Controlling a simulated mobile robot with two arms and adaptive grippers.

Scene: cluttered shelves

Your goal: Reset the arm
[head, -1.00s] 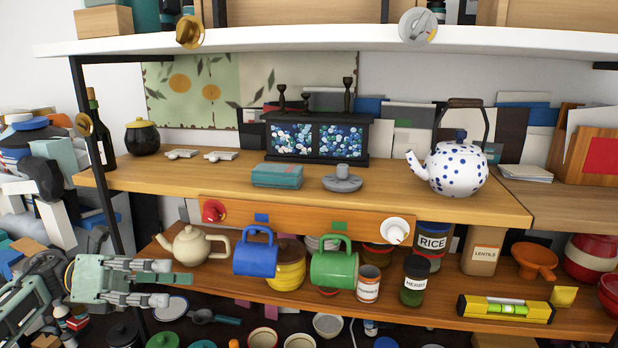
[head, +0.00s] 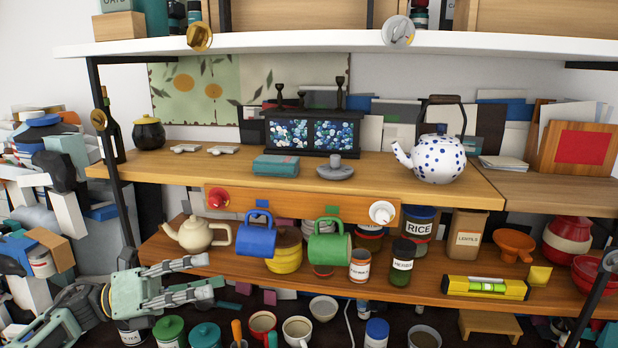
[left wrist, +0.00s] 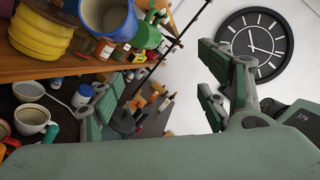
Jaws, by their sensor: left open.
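My left gripper (head: 215,278) is in the lower left of the head view, in front of the lower shelf's left end and below the cream teapot (head: 193,233). Its two green-grey fingers are apart with nothing between them. In the left wrist view its fingers (left wrist: 165,110) spread wide and hold nothing. My right gripper cannot be made out. A dark slanted part shows at the lower right edge of the head view, and I cannot tell what it is.
The lower shelf (head: 400,285) holds a blue mug (head: 256,238), a green mug (head: 328,246), jars and a level (head: 485,288). Pots and cups crowd below it. Clutter fills the left side. A wall clock (left wrist: 256,44) shows in the left wrist view.

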